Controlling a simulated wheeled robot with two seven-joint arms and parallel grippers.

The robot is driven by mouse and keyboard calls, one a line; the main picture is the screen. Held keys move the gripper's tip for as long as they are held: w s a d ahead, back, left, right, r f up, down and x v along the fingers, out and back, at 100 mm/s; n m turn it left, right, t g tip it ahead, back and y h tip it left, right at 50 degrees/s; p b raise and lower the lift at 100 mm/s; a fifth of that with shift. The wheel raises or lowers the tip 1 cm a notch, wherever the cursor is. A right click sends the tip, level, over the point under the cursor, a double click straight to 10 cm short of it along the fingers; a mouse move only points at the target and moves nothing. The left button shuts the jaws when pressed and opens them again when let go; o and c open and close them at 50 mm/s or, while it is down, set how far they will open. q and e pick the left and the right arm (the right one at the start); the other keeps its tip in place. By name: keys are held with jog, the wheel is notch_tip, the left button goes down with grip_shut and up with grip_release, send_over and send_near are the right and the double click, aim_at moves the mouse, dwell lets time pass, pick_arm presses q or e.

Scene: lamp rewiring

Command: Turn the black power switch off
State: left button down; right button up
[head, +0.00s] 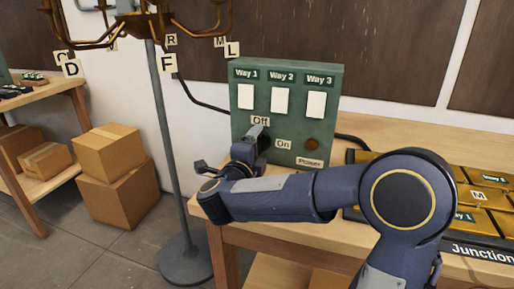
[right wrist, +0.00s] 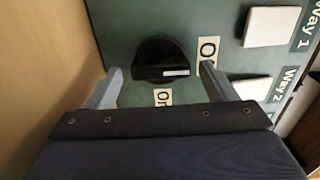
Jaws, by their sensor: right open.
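The black power switch (right wrist: 160,58) is a round knob on the green panel (head: 240,100), clear in the right wrist view. A short white mark shows on its lower right part there. The "Off" label (head: 260,121) is above the knob area and the "On" label (head: 283,144) to its right in the head view. My right gripper (right wrist: 160,70) is open at the panel, one finger on each side of the knob. I cannot tell whether the fingers touch it. In the head view my right gripper (head: 259,136) largely hides the knob. My left gripper is not in view.
Three white switches, Way 1 (head: 245,96), Way 2 (head: 280,102) and Way 3 (head: 316,105), sit above on the panel. A reddish-brown round light (head: 312,144) is at the lower right. A lamp stand (head: 166,150) rises left of the wooden table (head: 400,135). The junction box (head: 485,215) lies right.

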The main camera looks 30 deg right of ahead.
jog(key=v, duration=0.7)
jog(key=shift+s, duration=0.1)
